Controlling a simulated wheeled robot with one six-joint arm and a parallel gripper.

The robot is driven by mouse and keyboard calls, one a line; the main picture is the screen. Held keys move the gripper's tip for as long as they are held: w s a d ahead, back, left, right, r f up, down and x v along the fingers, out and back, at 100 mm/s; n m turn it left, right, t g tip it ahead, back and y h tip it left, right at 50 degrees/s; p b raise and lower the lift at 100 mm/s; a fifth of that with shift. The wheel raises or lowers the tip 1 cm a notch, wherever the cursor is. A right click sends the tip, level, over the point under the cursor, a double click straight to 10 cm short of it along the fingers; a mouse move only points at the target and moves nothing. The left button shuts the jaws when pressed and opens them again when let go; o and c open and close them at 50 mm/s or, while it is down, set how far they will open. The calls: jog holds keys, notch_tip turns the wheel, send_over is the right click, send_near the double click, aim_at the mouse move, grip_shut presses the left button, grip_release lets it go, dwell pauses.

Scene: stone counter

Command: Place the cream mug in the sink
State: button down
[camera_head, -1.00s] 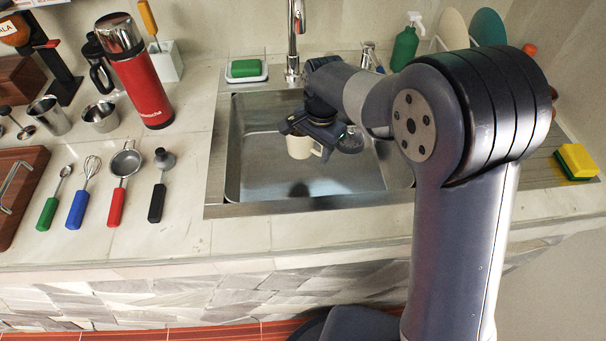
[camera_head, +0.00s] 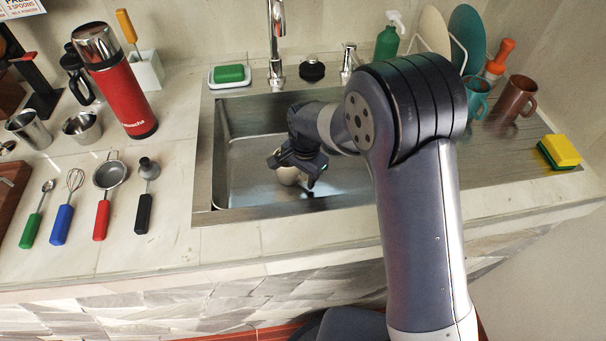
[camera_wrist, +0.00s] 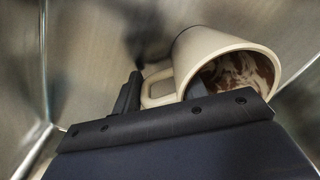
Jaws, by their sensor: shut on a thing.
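The cream mug (camera_head: 288,176) is low inside the steel sink (camera_head: 240,206), mostly hidden behind my gripper (camera_head: 294,166) in the head view. In the wrist view the cream mug (camera_wrist: 205,50) lies tilted, its rim toward the camera and brown stains inside. My gripper (camera_wrist: 160,95) is shut on the mug at its handle side, with one dark finger beside the handle. The sink's metal walls surround the mug. I cannot tell whether the mug touches the sink floor.
A faucet (camera_head: 276,45) stands behind the sink, with a green sponge on a dish (camera_head: 229,74) to its left. A teal mug (camera_head: 476,96) and a brown mug (camera_head: 515,98) stand on the right. Utensils (camera_head: 103,200) lie on the left counter.

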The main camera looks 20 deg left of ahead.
jog(key=c, duration=0.8)
grip_release()
jog(key=shift+f, duration=0.15)
jog(key=shift+c, duration=0.2)
jog(key=r, duration=1.2)
jog(key=shift+s+d+r+p, duration=0.1)
jog(key=shift+d+r+p, duration=0.05)
jog(key=shift+d+p, duration=0.2)
